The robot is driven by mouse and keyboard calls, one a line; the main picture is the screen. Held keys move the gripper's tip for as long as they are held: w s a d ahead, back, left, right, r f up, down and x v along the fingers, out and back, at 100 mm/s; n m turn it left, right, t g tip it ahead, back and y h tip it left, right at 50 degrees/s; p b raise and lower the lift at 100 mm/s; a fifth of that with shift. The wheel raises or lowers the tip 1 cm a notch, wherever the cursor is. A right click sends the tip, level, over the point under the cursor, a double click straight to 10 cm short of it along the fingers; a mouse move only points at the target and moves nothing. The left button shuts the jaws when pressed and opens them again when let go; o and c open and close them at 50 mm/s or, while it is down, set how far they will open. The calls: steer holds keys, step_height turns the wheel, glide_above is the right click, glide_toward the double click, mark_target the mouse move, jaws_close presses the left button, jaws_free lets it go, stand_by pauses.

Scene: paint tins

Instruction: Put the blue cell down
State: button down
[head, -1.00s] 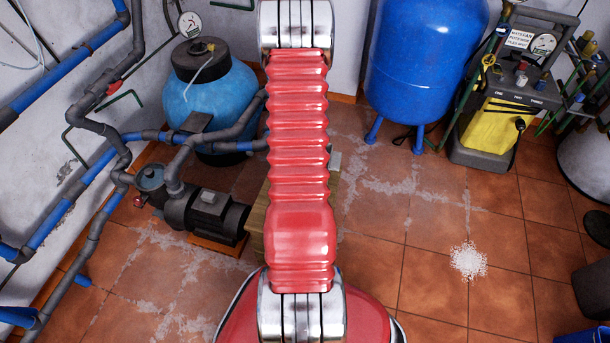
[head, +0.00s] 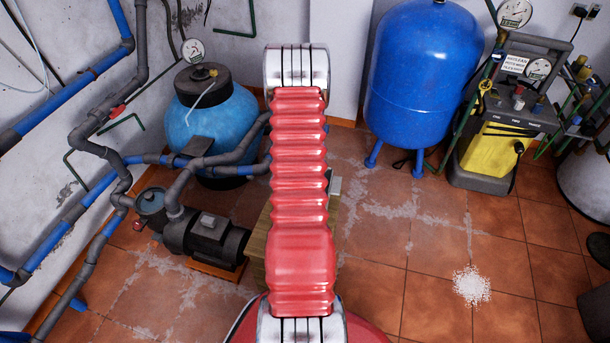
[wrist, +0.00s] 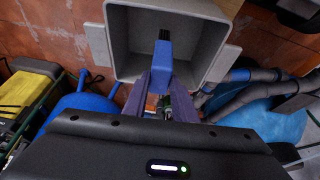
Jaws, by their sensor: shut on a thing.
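The blue cell (wrist: 162,66) is a small blue block with dark prongs at its far end, seen in the wrist view. My gripper (wrist: 162,80) is shut on it, with a purple finger on each side. The cell shows against the inside of an open grey box (wrist: 214,50). I cannot tell how far above the box floor it is, or whether it touches it. In the head view my red arm hides the gripper and the cell.
A wooden stand (head: 256,247) is partly hidden behind my arm. A black pump (head: 208,235) and pipes stand left of it, with a light blue tank (head: 212,135) behind. A dark blue tank (head: 422,75) and a yellow machine (head: 489,152) stand right. Tiled floor at right is mostly clear.

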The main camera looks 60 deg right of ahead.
steer(key=shift+f, duration=1.85)
steer(key=shift+f, duration=0.1)
steer(key=c, duration=1.5)
jaws_free()
steer(key=shift+o, duration=0.2)
steer(key=v, duration=1.2)
